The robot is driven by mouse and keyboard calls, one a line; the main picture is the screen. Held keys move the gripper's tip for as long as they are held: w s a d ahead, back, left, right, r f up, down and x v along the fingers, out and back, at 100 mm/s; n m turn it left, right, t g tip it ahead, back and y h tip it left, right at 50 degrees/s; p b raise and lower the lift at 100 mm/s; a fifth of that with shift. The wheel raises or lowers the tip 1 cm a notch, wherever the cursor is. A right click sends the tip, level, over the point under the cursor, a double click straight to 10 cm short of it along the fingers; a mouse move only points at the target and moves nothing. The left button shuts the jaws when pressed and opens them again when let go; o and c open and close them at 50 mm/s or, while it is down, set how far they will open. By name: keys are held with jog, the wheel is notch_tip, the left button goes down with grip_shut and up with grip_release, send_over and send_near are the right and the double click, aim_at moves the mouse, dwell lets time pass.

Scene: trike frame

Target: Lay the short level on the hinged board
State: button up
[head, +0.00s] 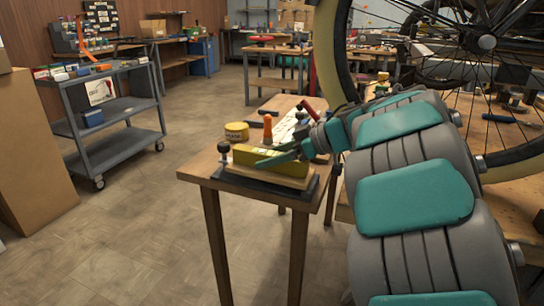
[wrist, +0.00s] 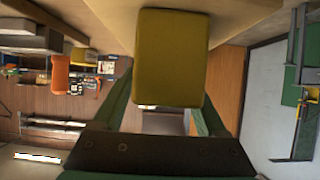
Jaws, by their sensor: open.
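The short level (head: 268,157) is a yellow bar lying on a pale wooden board, which I take for the hinged board (head: 268,175), at the front of a small wooden table. My gripper (head: 285,156) is at the level's right part, with a green finger across its top and side. In the wrist view the level's yellow end (wrist: 168,58) fills the space between my two green fingers, with my gripper (wrist: 165,105) open around it. Whether the fingers touch it is unclear.
A black knob (head: 224,148) stands at the board's left corner. Behind are a yellow tin (head: 236,131) and an orange-handled tool (head: 267,126) on the table (head: 199,166). A bicycle wheel (head: 345,60) rises at right.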

jog(key=shift+v, duration=3.95)
jog(key=shift+w, duration=0.1)
